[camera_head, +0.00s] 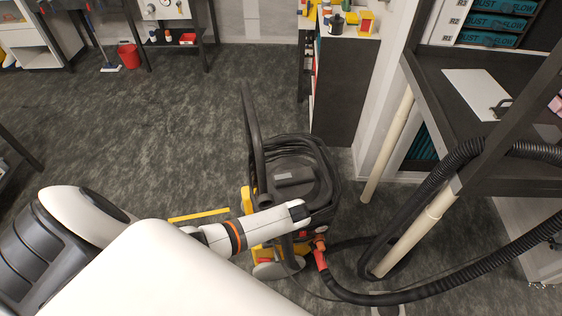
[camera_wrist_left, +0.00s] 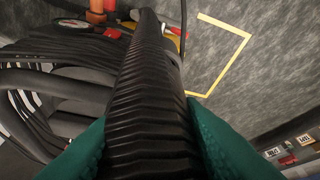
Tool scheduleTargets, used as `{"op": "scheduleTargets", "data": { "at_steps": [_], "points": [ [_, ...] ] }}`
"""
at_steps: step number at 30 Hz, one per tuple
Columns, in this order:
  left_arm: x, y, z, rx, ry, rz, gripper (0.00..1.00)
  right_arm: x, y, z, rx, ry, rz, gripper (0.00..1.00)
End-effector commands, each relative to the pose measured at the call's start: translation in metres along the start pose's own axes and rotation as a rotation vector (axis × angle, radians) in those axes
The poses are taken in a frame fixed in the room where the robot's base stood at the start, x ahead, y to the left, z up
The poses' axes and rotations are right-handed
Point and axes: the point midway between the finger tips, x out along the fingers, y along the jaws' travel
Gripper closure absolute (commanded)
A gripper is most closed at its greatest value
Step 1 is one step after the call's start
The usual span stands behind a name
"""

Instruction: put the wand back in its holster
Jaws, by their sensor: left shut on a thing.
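My left gripper (camera_wrist_left: 147,112) has green fingers shut on a black ribbed hose (camera_wrist_left: 140,70). In the head view the hand is hidden behind my white arm, close to the extraction machine (camera_head: 292,172). The hose (camera_head: 400,295) also shows there, looping across the floor at the right from a red-orange fitting (camera_head: 319,255). A cream tube (camera_head: 415,235) leans at the right with black hose running beside it. I cannot tell for sure that it is the wand. A holster cannot be made out. My right gripper is out of view.
A second cream tube (camera_head: 388,150) slants beside a dark bench (camera_head: 440,75) at the right. A black cord coil (camera_wrist_left: 60,95) lies beside the held hose. Yellow tape (camera_head: 198,215) marks the floor.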

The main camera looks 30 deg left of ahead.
Motion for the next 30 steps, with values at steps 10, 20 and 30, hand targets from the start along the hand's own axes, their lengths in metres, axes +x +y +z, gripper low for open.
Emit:
{"op": "scheduleTargets", "data": {
  "at_steps": [10, 20, 30],
  "points": [
    [0.005, 0.001, 0.002, 0.0, 0.0, 0.001, 0.52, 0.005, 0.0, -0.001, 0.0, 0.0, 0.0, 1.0],
    [0.005, 0.0, 0.003, 0.0, 0.0, 0.0, 0.41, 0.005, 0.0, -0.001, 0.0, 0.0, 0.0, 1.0],
    [-0.035, 0.001, 0.002, 0.0, 0.0, 0.005, 0.41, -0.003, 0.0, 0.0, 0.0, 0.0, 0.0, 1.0]
  ]
}}
